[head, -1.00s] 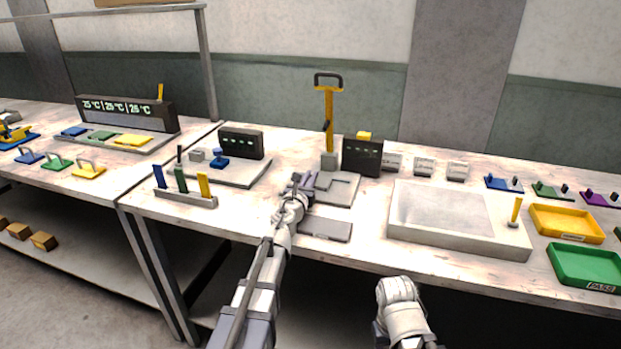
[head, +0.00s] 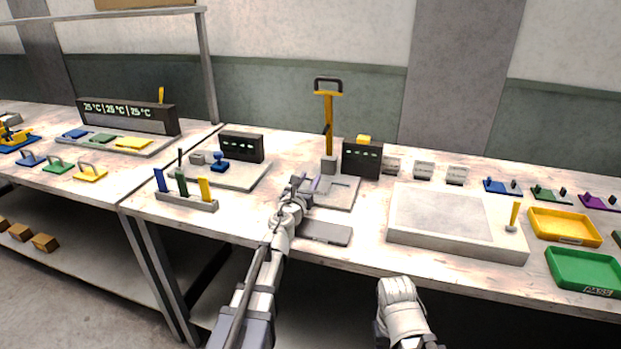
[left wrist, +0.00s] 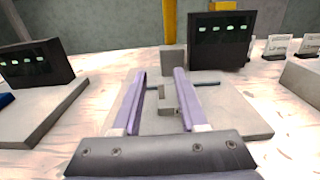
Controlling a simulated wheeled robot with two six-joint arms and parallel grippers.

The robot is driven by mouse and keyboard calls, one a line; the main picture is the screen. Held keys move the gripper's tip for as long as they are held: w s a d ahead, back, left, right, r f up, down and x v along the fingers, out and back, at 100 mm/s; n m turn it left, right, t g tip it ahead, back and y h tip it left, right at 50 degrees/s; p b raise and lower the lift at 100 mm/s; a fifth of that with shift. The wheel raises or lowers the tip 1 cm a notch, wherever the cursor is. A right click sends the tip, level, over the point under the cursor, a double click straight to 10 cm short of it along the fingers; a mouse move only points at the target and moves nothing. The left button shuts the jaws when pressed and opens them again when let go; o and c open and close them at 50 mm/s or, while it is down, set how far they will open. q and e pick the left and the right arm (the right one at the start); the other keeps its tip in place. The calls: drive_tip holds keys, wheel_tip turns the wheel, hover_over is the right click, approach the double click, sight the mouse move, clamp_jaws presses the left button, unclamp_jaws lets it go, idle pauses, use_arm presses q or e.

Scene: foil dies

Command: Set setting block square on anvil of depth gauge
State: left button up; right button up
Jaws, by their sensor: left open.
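My left gripper (head: 307,184) is open over the near left part of a grey gauge base (head: 342,199) with a yellow handled post (head: 328,115). In the left wrist view its two purple fingers (left wrist: 162,100) stand apart. A small grey stepped block (left wrist: 166,103), which looks like the setting block, shows between them, nearer the right finger; I cannot tell whether they touch. A taller grey block (head: 328,165) stands at the foot of the post and also shows in the left wrist view (left wrist: 173,60). The anvil is not clearly distinguishable. My right gripper is out of view.
A dark display (head: 362,159) stands right of the post. A flat grey plate (head: 325,232) lies in front of the base. Another station with a display (head: 241,147) is at left, behind a rack of coloured handles (head: 187,201). A large pale slab (head: 457,237) is at right.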

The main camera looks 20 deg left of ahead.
use_arm(q)
drive_tip(key=s, duration=1)
drive_tip(key=shift+s+a, duration=0.15)
drive_tip(key=shift+s, duration=0.25)
